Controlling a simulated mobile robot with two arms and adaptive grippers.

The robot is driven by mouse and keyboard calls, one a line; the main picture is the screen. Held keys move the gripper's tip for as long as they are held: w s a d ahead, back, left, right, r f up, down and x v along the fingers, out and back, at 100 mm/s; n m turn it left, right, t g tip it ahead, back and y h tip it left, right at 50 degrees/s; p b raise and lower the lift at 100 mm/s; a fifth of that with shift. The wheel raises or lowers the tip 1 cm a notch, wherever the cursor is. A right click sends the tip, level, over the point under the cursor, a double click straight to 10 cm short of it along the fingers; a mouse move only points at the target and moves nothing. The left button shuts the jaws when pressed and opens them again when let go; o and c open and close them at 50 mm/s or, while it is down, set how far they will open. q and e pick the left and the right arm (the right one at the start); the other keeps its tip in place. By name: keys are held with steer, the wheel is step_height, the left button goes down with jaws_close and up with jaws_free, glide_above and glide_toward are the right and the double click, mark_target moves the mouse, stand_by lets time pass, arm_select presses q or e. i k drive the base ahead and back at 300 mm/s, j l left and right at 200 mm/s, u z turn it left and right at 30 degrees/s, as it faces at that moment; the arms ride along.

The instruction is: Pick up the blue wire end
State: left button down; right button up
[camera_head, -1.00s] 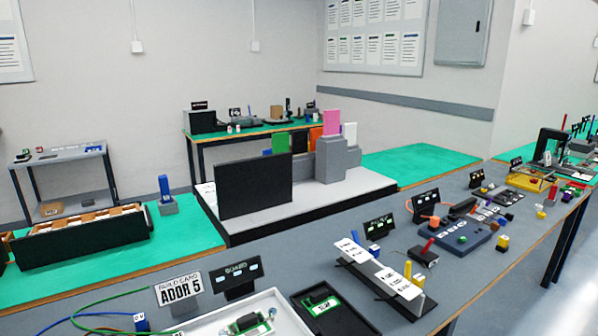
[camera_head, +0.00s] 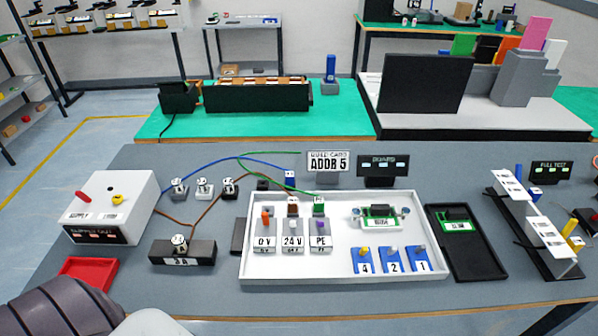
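The blue wire (camera_head: 212,162) arches over the table from near the white supply box (camera_head: 112,208) to a small blue end block (camera_head: 290,177). This blue wire end stands on the grey table just behind the white tray (camera_head: 343,278). A brown end block (camera_head: 293,206) and a green end block (camera_head: 319,206) stand in front of it, at the tray's back left, above the 0V, 24V and PE blocks. Parts of my own arm show at the bottom left. Neither gripper's fingers are in view, and nothing is seen touching the blue wire end.
The green wire (camera_head: 258,166) loops close to the blue one. The ADDR 5 card (camera_head: 328,163) and a black sign (camera_head: 388,170) stand right of the blue end. Several small terminals (camera_head: 204,187) stand to its left. A red tray (camera_head: 88,273) lies at front left.

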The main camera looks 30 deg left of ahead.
mark_target(289, 176)
steer(key=u, duration=1.25)
